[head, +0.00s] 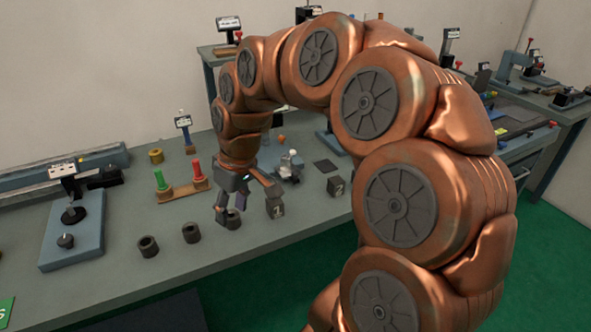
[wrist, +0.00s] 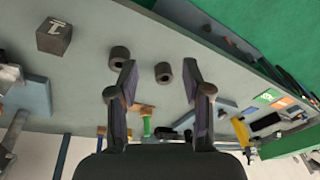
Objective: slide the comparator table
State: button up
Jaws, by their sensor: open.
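My gripper (head: 245,203) hangs above the bench, pointing down, with its fingers apart and nothing between them. In the wrist view the two open fingers (wrist: 159,72) reach over the bench top. I cannot tell for certain which fixture is the comparator table, as the labels are too small to read. A blue-grey plate (head: 85,243) on the left bears a dark round part, a small knob (head: 66,240) and a labelled post (head: 66,171). A small silver device (head: 290,165) stands behind my gripper, partly hidden by it.
Two dark rings (head: 148,247) (head: 191,232) and a cube marked 1 (head: 275,209) lie near my gripper. A cube marked 2 (head: 336,186) is to the right. A wooden rack (head: 182,192) holds green and red pieces. The bench's front left (head: 90,283) is clear.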

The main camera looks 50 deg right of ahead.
jog(key=w+d+t, duration=0.1)
jog(key=w+d, duration=0.2)
jog(key=d, duration=0.4)
jog(key=w+d+t, duration=0.1)
jog(key=w+d, duration=0.2)
jog(key=d, duration=0.4)
jog(key=m+h, duration=0.1)
jog(key=m, duration=0.1)
send_near(295, 173)
jog(key=f, duration=0.1)
jog(key=shift+t, duration=0.3)
jog(key=shift+p+x, duration=1.4)
jog(key=shift+x, duration=2.35)
jog(key=shift+s, duration=0.1)
jog(key=shift+c, duration=0.4)
grip_shut()
